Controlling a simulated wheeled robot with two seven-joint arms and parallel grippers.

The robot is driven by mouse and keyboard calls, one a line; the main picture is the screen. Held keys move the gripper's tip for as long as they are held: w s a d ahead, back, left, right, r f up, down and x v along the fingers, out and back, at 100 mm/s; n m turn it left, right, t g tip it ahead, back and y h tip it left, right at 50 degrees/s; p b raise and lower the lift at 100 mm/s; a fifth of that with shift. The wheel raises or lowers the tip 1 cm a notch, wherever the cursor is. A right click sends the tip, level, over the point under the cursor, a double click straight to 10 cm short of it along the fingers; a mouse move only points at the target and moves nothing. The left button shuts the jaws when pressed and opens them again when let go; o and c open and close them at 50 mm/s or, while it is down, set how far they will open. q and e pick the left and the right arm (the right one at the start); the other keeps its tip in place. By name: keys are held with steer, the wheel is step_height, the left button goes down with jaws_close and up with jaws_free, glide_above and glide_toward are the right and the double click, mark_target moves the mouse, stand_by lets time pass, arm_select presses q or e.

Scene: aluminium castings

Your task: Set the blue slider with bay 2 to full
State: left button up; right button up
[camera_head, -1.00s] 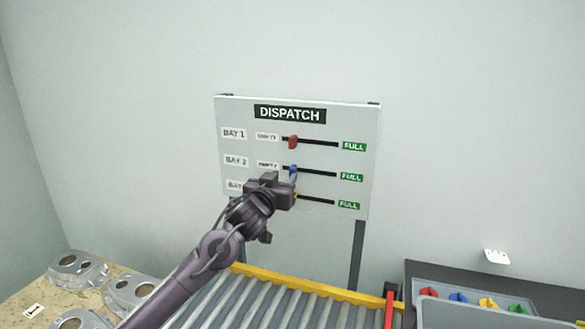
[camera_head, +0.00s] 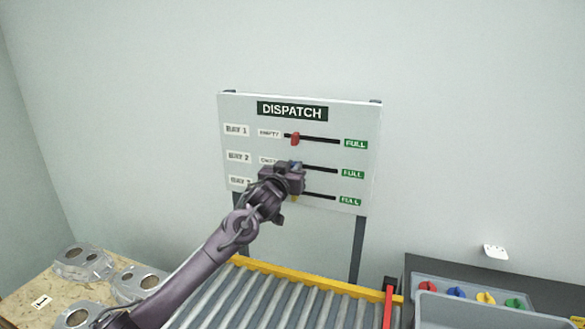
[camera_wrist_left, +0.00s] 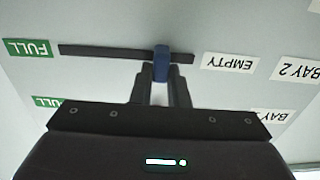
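The white dispatch board (camera_head: 335,105) stands on dark posts with three slider rows. The blue slider (camera_head: 297,164) of bay 2 is mostly hidden behind my left gripper (camera_head: 293,168) in the head view. In the left wrist view, which sees the board upside down, the blue slider (camera_wrist_left: 161,62) sits on its dark track (camera_wrist_left: 105,51), nearer the EMPTY label (camera_wrist_left: 228,62) than the FULL label (camera_wrist_left: 28,48). My left gripper (camera_wrist_left: 161,72) has one finger against each side of it, with no clear gap. My right gripper is not in view.
The red slider (camera_head: 295,139) of bay 1 is just above and the yellow slider (camera_head: 295,198) of bay 3 just below my gripper. A roller conveyor (camera_head: 270,300) with a yellow rail lies below the board. Castings (camera_head: 84,261) stand at the left. The wall around the board is clear.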

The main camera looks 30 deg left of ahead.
mark_target(323, 166)
arm_select(q)
jaws_close()
steer(key=d, duration=0.2)
steer(key=w+d+b, duration=0.1)
steer(key=d, duration=0.4)
steer(key=shift+w+b, duration=0.3)
steer(key=shift+w, duration=0.05)
steer(key=shift+d, duration=0.15)
steer(key=o, duration=0.6)
jaws_free()
steer(key=shift+d, duration=0.1)
